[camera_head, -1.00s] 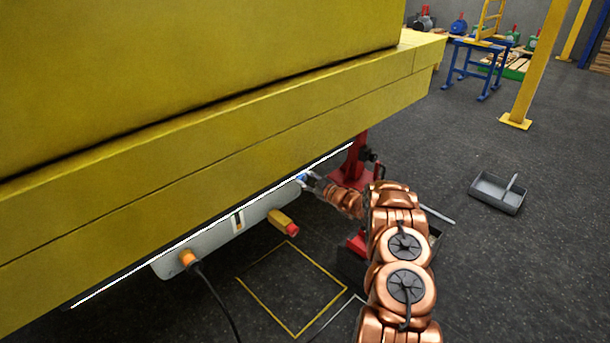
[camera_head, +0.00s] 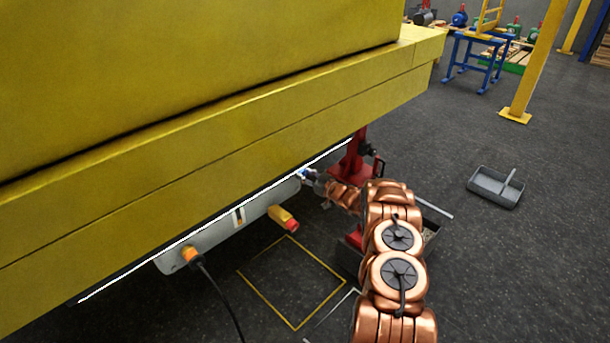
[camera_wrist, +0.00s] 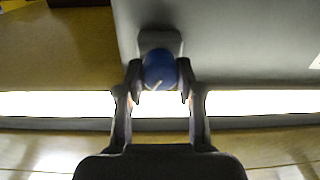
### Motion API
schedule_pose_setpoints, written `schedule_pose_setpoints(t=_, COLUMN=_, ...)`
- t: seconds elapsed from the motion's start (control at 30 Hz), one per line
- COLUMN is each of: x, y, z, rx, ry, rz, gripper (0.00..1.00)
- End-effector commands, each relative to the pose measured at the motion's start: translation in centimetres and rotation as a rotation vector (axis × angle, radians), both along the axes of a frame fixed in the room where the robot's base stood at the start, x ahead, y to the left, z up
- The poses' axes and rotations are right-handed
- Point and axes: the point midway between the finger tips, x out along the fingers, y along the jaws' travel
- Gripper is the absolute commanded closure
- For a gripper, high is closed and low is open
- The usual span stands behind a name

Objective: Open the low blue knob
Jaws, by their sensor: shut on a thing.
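The blue knob (camera_wrist: 160,70) is in the upper middle of the wrist view, on a grey housing (camera_wrist: 240,45), with a pale mark on its face. My gripper (camera_wrist: 160,82) has one finger on each side of the knob and is shut on it. In the head view the grey housing (camera_head: 220,240) sits under the yellow boom, and my gripper (camera_head: 306,174) reaches its right end. There the knob is mostly hidden, with only a bit of blue showing.
The yellow boom (camera_head: 200,180) hangs low over the housing, with a bright light strip along its lower edge. An orange-and-red fitting (camera_head: 283,218) and a cable plug (camera_head: 191,255) stick out of the housing. A red stand (camera_head: 352,165) is close behind my arm. A grey tray (camera_head: 496,187) lies on open floor.

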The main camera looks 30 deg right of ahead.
Motion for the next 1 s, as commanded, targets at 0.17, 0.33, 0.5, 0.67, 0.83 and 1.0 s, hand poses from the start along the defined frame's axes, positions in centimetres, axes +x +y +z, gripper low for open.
schedule_pose_setpoints(t=0.17, x=0.0, y=0.0, z=0.0, rx=0.000, ry=0.000, rz=-0.001, gripper=0.98)
schedule_pose_setpoints(t=0.33, x=0.0, y=0.0, z=0.0, rx=-0.001, ry=0.000, rz=-0.001, gripper=0.57)
schedule_pose_setpoints(t=0.5, x=0.0, y=0.0, z=0.0, rx=-0.001, ry=0.000, rz=-0.001, gripper=0.40)
schedule_pose_setpoints(t=0.67, x=0.0, y=0.0, z=0.0, rx=-0.001, ry=0.000, rz=-0.001, gripper=0.38)
schedule_pose_setpoints(t=0.83, x=-0.1, y=-0.1, z=0.0, rx=-0.001, ry=0.000, rz=-0.001, gripper=0.38)
schedule_pose_setpoints(t=1.0, x=-1.0, y=-0.4, z=0.0, rx=0.000, ry=0.002, rz=-0.002, gripper=0.38)
